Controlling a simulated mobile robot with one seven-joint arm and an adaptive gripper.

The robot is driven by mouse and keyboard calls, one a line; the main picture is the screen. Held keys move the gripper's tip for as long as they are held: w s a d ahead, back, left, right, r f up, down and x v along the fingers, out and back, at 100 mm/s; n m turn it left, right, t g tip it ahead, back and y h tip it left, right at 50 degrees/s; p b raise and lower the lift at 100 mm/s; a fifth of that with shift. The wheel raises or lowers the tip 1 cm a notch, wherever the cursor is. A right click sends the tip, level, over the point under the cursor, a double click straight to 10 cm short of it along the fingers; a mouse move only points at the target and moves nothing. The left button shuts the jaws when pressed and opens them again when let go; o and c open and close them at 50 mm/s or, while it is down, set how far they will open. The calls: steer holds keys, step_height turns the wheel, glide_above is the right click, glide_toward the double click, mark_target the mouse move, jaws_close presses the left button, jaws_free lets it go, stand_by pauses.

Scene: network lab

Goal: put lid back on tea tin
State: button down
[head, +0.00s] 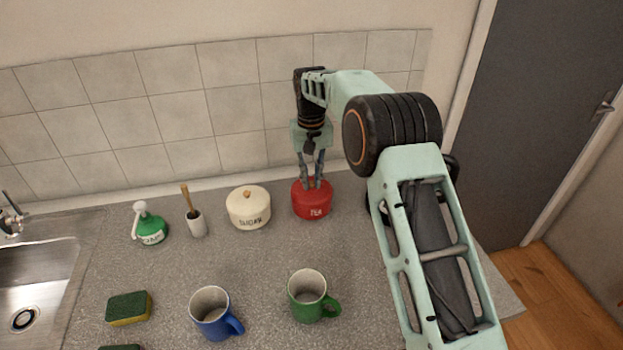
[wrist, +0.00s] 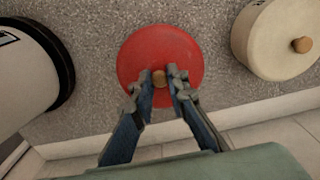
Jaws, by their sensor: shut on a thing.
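The red tea tin (head: 313,212) with "TEA" on its front stands upright on the counter near the tiled wall. Its red lid (head: 300,187) appears to sit on top of the tin, and I see no clear gap between them. In the wrist view the round red lid (wrist: 160,45) is seen from above, with a small wooden knob (wrist: 159,77) in its middle. My gripper (head: 313,185) points down over the tin. In the wrist view my gripper (wrist: 160,82) has its fingers shut on the knob. The tin's body is hidden under the lid there.
A cream sugar tin (head: 248,209) stands left of the tea tin. A brush holder (head: 196,223), a green soap bottle (head: 151,229), a sponge (head: 129,308) and a sink (head: 30,285) are further left. A blue mug (head: 211,313) and a green mug (head: 307,296) stand in front.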

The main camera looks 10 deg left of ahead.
stand_by(0.4)
steer(key=c, duration=1.8)
jaws_free()
steer(key=shift+o, duration=0.4)
steer(key=o, duration=0.4)
steer(key=shift+r, duration=0.1)
steer(key=shift+r+p, duration=2.65)
steer(key=shift+r, duration=0.8)
